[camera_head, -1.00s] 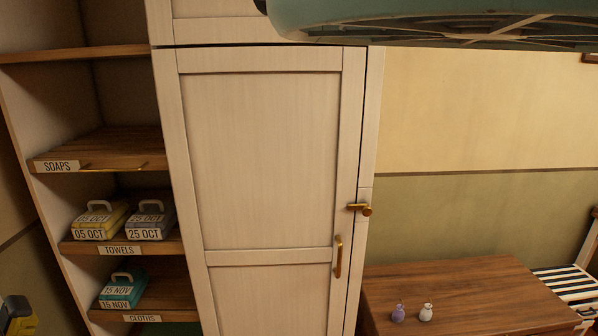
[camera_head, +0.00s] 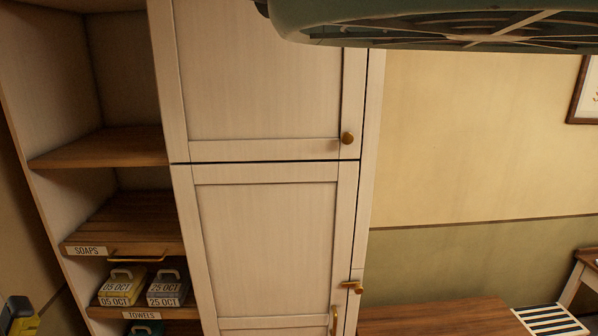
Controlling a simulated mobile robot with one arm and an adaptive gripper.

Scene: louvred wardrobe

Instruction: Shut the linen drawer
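No drawer labelled linen can be made out. The white wardrobe shows its upper door (camera_head: 262,70) and lower door (camera_head: 264,245), both looking shut. The lower door has a brass turn latch (camera_head: 352,287) at its right edge and a bar handle (camera_head: 334,320) cut by the bottom edge. To the left are open shelves; the slatted board marked SOAPS (camera_head: 135,222) has a brass bar (camera_head: 137,259) along its front.
Labelled boxes, yellow (camera_head: 120,288) and grey (camera_head: 167,290), stand on the towels shelf (camera_head: 105,313). A wooden table (camera_head: 435,316) is at the lower right, with a striped cloth (camera_head: 549,321) beyond it. A framed picture (camera_head: 588,92) hangs on the right wall.

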